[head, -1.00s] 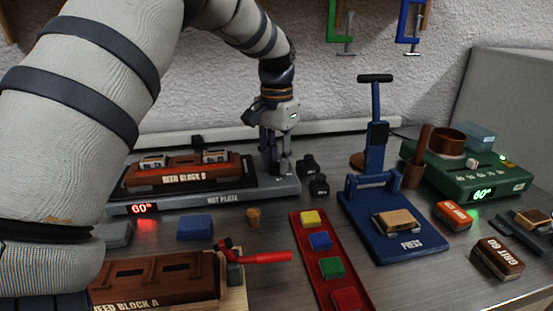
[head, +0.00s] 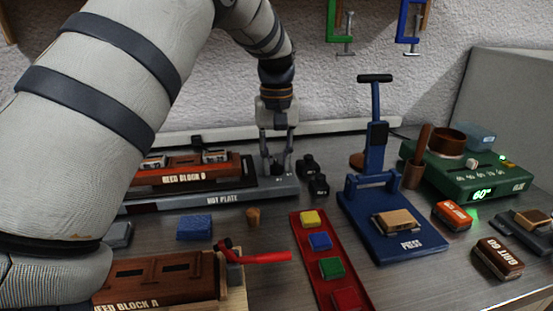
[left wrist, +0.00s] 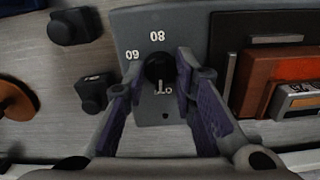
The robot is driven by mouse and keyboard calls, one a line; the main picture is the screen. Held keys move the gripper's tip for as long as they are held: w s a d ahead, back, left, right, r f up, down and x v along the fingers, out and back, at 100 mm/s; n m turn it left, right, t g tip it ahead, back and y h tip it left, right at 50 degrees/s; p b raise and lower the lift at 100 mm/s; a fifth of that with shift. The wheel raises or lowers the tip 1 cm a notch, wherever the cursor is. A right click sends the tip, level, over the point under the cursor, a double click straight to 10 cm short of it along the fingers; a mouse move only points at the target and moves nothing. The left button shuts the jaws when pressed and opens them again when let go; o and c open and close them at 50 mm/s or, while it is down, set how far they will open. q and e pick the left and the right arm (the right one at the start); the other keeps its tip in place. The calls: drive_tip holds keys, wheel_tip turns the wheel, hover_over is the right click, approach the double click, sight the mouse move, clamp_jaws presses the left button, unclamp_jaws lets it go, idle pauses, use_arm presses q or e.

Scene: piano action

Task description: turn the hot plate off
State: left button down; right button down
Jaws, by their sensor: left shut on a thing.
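The grey hot plate (head: 225,199) stands at the back left, with reed block D (head: 190,176) on it. The dark display (head: 143,208) on its front shows no lit digits. My left gripper (head: 277,168) points down at the plate's right end. In the left wrist view its two fingers (left wrist: 159,72) are shut on a round black knob (left wrist: 158,66). The knob's light pointer is toward the lettering nearest the gripper, partly hidden, away from the 60 and 80 marks on the hot plate's face (left wrist: 185,28). My right gripper is not in view.
Two small black weights (head: 313,175) stand just right of the hot plate. A blue press (head: 385,225), a red tray of coloured blocks (head: 304,245) and a green unit with a lit 60 display (head: 480,195) are further right. Reed block A (head: 150,280) is in front.

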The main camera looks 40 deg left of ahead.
sight(276, 162)
use_arm(q)
drive_tip(key=shift+n, duration=0.6)
drive_tip(key=c, duration=1.3)
unclamp_jaws()
wheel_tip(276, 162, up, 12)
drive_tip(key=shift+f, duration=0.1)
